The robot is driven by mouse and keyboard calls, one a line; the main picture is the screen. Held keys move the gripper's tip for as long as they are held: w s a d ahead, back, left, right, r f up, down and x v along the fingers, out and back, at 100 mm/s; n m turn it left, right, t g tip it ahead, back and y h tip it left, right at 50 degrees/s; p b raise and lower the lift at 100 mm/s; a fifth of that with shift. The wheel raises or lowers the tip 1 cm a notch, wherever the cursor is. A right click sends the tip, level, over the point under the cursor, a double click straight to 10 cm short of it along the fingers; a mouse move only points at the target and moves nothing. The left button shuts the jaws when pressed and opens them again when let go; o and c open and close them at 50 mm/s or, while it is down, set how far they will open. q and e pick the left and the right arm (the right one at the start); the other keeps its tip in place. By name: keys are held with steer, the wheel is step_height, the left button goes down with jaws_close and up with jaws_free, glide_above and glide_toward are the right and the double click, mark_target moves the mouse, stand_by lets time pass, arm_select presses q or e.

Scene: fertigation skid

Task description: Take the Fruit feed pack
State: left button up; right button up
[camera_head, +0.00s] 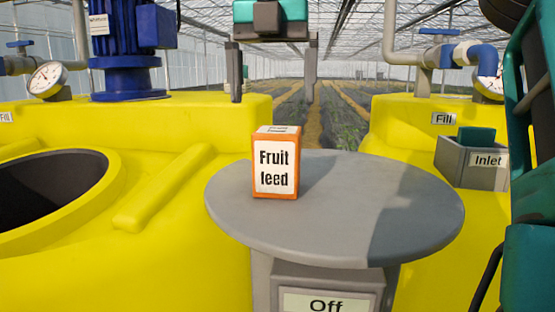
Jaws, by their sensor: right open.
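The Fruit feed pack (275,168) is a small orange box with white labels on its front and top. It stands upright on the round grey table (340,235), left of the table's middle. My right gripper (273,92) hangs at the top centre, above the pack and apart from it. Its two grey fingers point down, spread wide, with nothing between them. My left gripper is not in view.
Yellow tanks flank the table; the left one has an open round hatch (103,192). A grey Inlet box (470,164) with a teal piece in it sits at right. A blue pump (128,75), pipes and gauges stand behind. The table's right side is clear.

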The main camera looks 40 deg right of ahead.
mark_target(278, 129)
step_height(278, 129, down, 3)
steer(key=shift+d+f, duration=0.1)
steer(key=shift+f, duration=0.05)
steer(key=shift+s+d+f, duration=0.1)
steer(key=shift+s+f, duration=0.05)
steer(key=shift+f, duration=1.2)
steer(key=shift+s+f, duration=0.15)
steer(key=shift+f, duration=1.2)
steer(key=shift+c, duration=0.5)
steer(key=c, duration=1.2)
